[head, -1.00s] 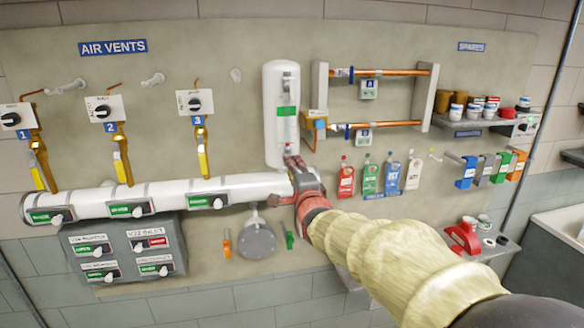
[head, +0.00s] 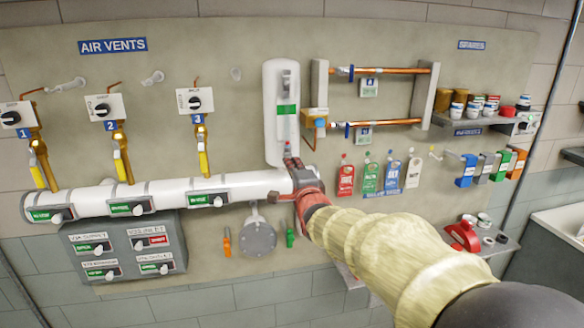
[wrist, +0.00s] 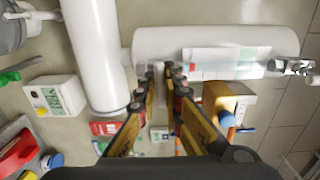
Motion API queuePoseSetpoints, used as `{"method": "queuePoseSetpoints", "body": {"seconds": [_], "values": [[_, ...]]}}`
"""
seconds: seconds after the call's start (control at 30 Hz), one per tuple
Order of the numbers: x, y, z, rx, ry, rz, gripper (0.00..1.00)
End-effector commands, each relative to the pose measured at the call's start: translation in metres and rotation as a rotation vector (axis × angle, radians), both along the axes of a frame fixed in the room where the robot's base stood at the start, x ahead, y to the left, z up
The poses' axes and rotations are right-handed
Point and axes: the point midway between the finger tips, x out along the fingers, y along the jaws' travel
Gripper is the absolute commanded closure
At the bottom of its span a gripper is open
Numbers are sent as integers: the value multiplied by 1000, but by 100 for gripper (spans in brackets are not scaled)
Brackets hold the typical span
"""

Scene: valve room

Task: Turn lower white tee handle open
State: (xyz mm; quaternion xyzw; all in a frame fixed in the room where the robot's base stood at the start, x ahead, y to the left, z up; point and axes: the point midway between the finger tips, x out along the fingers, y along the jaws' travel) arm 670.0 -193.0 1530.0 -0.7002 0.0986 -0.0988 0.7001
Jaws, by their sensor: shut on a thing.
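The white tee (head: 281,130) is an upright white cylinder above the right end of a long white horizontal pipe (head: 165,195). A grey upper handle (head: 287,82) and a green label show on its front. In the wrist view the tee (wrist: 160,44) lies sideways, with the upper handle (wrist: 290,67) at right. My gripper (head: 293,165) is at the tee's lower end.
Copper pipes in a grey frame (head: 323,90) stand right of the tee. Coloured tags (head: 345,178) hang below them, close to my arm. A shelf with jars (head: 478,112) is farther right. A grey box with switches (head: 125,252) sits below the long pipe.

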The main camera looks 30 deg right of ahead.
Motion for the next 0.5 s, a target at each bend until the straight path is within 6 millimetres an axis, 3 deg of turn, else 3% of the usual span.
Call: {"method": "queuePoseSetpoints", "body": {"seconds": [0.5], "values": [[0,0,-2,-37,11,0,100]]}}
